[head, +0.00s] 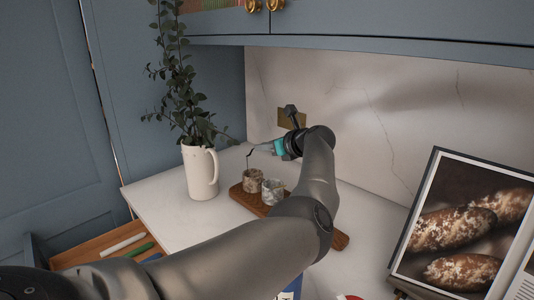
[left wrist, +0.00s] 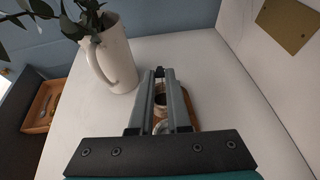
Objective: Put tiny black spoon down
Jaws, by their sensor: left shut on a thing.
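The tiny black spoon (head: 249,155) hangs from the tips of my left gripper (head: 262,148), which is shut on it. The spoon is above the left one of two small stone-patterned cups (head: 253,180). The second cup (head: 272,191) stands right beside it. Both cups stand on a brown wooden board (head: 243,198). In the left wrist view the fingers (left wrist: 160,72) reach out over a cup (left wrist: 160,99), and a small dark part of the spoon shows between their tips. Whether the spoon touches the cup I cannot tell. My right gripper is not in view.
A white pitcher (head: 200,172) with leafy stems stands left of the board. An open book (head: 462,225) stands at the right. The white counter (head: 165,198) is clear around the pitcher.

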